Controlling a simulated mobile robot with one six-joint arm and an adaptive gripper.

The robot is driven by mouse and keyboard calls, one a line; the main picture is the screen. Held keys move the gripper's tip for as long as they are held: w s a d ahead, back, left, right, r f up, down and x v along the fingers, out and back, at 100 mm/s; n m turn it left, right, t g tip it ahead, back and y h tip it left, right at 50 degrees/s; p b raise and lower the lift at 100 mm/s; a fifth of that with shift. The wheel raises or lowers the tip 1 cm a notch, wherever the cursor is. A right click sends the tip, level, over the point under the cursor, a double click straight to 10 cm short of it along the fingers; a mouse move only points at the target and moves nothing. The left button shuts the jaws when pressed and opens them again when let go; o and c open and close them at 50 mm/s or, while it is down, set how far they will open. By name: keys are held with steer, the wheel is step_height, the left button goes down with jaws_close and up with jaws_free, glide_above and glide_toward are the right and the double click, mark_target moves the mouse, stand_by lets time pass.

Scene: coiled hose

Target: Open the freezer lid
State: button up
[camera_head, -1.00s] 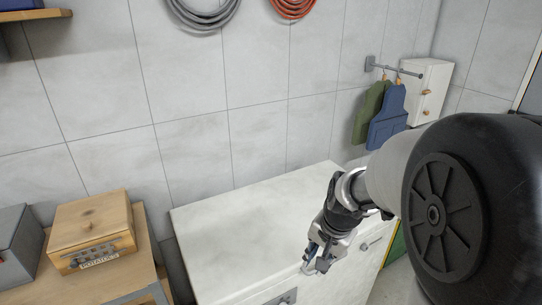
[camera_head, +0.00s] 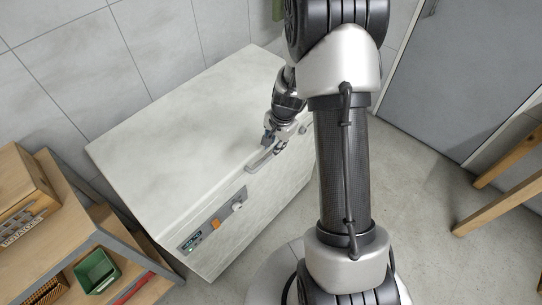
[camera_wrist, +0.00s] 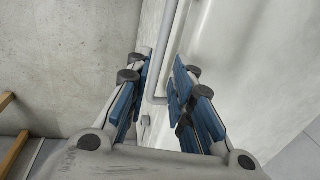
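The freezer is a white chest, and its lid (camera_head: 175,125) lies flat and looks closed. A grey bar handle (camera_head: 262,160) sits on the front edge of the lid. My gripper (camera_head: 276,146) is at the right end of this handle. In the wrist view my gripper (camera_wrist: 160,78) is open, with blue-padded fingers on either side of the handle bar (camera_wrist: 167,45). The bar's bent end shows between the fingers, and gaps are visible beside it. The exact contact is hard to make out in the head view.
A control panel (camera_head: 213,222) with an orange switch and a knob is on the freezer front. A wooden shelf unit (camera_head: 60,235) with a potato box (camera_head: 22,195) and green bin (camera_head: 97,270) stands at left. A wooden table leg (camera_head: 505,190) is at right. Floor between is clear.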

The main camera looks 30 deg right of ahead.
steer(key=f+b, duration=0.1)
steer(key=f, duration=0.2)
steer(key=w+f, duration=0.1)
steer(key=f, duration=0.2)
steer(key=shift+w+a+f+b, duration=0.15)
steer(key=shift+a+f+b, duration=0.1)
steer(key=shift+b, duration=0.15)
jaws_close()
